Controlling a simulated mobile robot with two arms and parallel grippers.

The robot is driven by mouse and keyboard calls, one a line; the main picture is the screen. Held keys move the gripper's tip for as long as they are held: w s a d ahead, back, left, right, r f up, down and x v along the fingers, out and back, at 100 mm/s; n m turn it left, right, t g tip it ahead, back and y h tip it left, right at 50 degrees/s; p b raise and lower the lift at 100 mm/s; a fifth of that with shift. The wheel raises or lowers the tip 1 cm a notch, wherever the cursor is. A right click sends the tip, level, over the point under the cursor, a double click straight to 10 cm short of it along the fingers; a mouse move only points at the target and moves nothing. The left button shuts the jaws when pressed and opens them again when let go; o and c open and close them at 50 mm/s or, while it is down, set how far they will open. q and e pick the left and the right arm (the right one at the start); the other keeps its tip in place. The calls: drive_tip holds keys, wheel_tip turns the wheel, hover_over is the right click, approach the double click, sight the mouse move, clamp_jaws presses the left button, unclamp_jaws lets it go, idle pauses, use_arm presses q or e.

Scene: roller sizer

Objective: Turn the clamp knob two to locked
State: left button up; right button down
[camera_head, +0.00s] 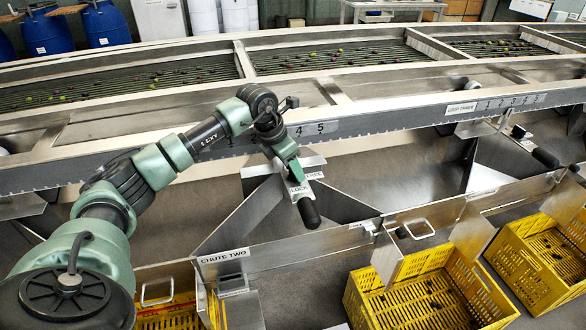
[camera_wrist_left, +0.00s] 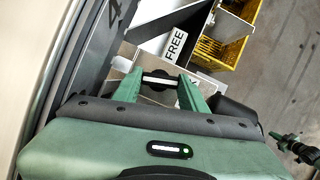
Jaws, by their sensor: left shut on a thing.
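Clamp knob two (camera_wrist_left: 158,82) is a dark round knob with a white bar across its top. In the left wrist view it sits between the two green fingers of my left gripper (camera_wrist_left: 160,90), which is shut on it. In the head view my left gripper (camera_head: 292,168) points down at the small plate marked LOCK (camera_head: 299,188) and FREE, and it hides the knob. The FREE label (camera_wrist_left: 175,45) is readable in the left wrist view, above the knob; the LOCK label is mostly covered there. A dark and green arm part at the wrist view's right edge is too small to read.
A black lever handle (camera_head: 308,212) sticks out just below the plate. The chute two panel (camera_head: 222,257) and steel dividers stand around it. Yellow crates (camera_head: 415,277) stand below. The roller bed (camera_head: 330,57) with small fruit runs behind the steel rail.

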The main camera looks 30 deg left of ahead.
use_arm(q)
drive_tip(key=shift+r, duration=0.1)
idle(0.4)
drive_tip(key=o, duration=1.4)
drive_tip(key=v, duration=0.7)
drive_tip(key=shift+s+a+r+b, duration=0.1)
drive_tip(key=shift+r+b, duration=0.3)
